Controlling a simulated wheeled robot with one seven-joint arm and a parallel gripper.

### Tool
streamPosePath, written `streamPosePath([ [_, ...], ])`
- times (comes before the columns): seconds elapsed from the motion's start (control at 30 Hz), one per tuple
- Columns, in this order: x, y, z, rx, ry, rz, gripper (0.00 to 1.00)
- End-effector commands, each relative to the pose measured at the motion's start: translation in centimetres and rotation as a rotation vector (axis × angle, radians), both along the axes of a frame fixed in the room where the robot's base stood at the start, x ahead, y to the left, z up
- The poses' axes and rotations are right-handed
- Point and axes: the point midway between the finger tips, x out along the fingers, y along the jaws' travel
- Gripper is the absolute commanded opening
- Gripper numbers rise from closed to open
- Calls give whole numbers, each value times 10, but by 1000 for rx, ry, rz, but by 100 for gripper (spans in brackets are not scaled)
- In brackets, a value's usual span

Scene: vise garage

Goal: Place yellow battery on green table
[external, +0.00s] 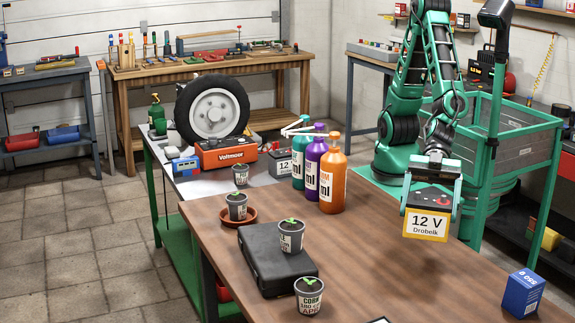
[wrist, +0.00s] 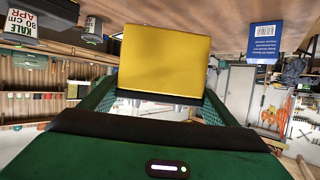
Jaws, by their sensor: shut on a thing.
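The yellow battery (external: 427,224), a dark block with a yellow-edged "12 V Drobelk" label, hangs upright in my gripper (external: 432,195). The green fingers close on its two sides. It appears held above the right part of the brown tabletop. In the wrist view the battery (wrist: 165,60) shows as a plain yellow face between the fingers (wrist: 160,95). The green table (external: 158,205), with green legs and a grey top, stands left behind the brown-topped table (external: 340,255). Part of its top is hidden by things on it.
Bottles (external: 332,180), potted seedlings (external: 291,237), a black case (external: 262,258) and a blue box (external: 522,294) stand on the brown table.

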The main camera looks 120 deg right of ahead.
Motion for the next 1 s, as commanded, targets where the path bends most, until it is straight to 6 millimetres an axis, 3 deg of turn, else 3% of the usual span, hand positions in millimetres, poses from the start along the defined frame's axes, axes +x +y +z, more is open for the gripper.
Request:
streamPosePath([
  [0.53, 82, -41, -51, 1, -3, -6, 25],
  [0.83, 93, -46, -62, 2, -3, -2, 25],
  [1.0, 92, -45, -80, -1, -3, 1, 25],
])
